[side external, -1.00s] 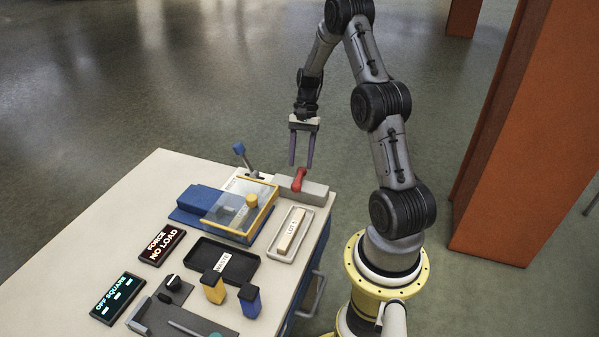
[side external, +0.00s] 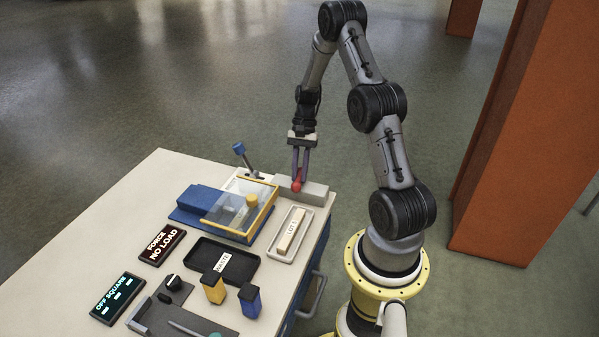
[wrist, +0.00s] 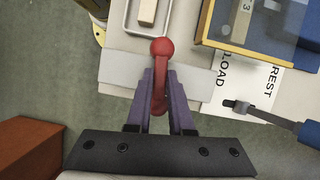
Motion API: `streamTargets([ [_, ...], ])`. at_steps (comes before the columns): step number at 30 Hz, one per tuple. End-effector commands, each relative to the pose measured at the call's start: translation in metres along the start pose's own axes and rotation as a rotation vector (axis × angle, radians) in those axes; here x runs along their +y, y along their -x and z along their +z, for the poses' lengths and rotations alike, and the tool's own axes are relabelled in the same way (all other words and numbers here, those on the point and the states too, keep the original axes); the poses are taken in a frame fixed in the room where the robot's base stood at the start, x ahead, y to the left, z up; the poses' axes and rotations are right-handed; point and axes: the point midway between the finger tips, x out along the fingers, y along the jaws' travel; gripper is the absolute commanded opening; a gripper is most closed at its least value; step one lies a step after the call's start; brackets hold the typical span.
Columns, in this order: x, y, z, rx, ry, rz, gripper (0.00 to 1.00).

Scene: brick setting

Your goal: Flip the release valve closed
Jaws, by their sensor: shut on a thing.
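The release valve is a red lever with a round knob (side external: 296,187) on a pale grey block (side external: 314,191) at the table's far right corner. My gripper (side external: 299,177) reaches down onto it from above. In the wrist view, the two purple fingers of my gripper (wrist: 160,92) are shut on the red lever, one on each side. The red knob (wrist: 161,47) sticks out beyond the fingertips. The fingers partly hide the lever's lower part.
A clear-covered press with a yellow frame (side external: 266,215) and a blue-tipped lever (side external: 239,148) stand left of the valve. A tray (side external: 283,257) holding a block marked LOT 5 lies in front. A black waste tray (side external: 200,256) and two display boxes are nearer.

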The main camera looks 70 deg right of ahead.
Motion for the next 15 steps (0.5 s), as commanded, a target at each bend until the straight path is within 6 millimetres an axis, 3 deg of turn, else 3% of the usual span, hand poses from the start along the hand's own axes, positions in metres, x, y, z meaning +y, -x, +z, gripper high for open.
streamTargets([
  [15, 0.0009, 0.0004, 0.0002, -0.001, -0.127, -0.052, 0.00],
])
